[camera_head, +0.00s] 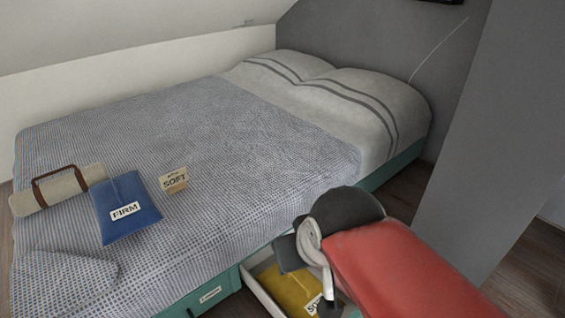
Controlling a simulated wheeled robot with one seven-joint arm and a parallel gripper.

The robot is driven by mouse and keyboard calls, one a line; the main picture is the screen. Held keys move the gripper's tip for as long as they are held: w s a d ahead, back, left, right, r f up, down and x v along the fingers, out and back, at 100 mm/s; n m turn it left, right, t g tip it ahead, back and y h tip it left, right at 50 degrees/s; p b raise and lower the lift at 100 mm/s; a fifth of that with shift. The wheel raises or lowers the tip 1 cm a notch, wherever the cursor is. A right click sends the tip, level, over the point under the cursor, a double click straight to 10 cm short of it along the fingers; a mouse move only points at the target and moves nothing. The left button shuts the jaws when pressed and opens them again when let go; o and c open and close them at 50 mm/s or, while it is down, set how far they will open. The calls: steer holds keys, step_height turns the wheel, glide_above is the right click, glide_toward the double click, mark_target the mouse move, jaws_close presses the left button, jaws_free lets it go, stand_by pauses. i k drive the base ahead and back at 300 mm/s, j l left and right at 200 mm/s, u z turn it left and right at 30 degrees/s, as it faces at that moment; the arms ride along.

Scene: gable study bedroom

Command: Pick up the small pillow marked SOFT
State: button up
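A yellow pillow (284,284) lies in an open drawer (263,299) at the bed's near side. It bears a white label that reads "SO", the rest hidden behind my arm. My arm reaches in from the lower right, and my gripper (322,285) is over or beside the drawer's right part. Its fingers are mostly hidden, so I cannot tell whether it touches the yellow pillow.
The bed (230,150) fills the middle, with two striped pillows (345,95) at its head. A rolled beige bundle (58,190) with a brown strap lies at the left. A grey wall or column (490,130) stands close on the right. Wooden floor shows between it and the bed.

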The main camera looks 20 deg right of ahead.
mark_target(298, 292)
steer(key=k+l+z, duration=0.2)
steer(key=z, duration=0.2)
steer(key=k+l+z, duration=0.1)
steer(key=l+z, duration=0.3)
steer(key=u, duration=1.45)
steer(key=i+l+z, duration=0.1)
steer(key=z, duration=0.4)
steer(key=i+l+z, duration=0.15)
steer(key=z, duration=0.3)
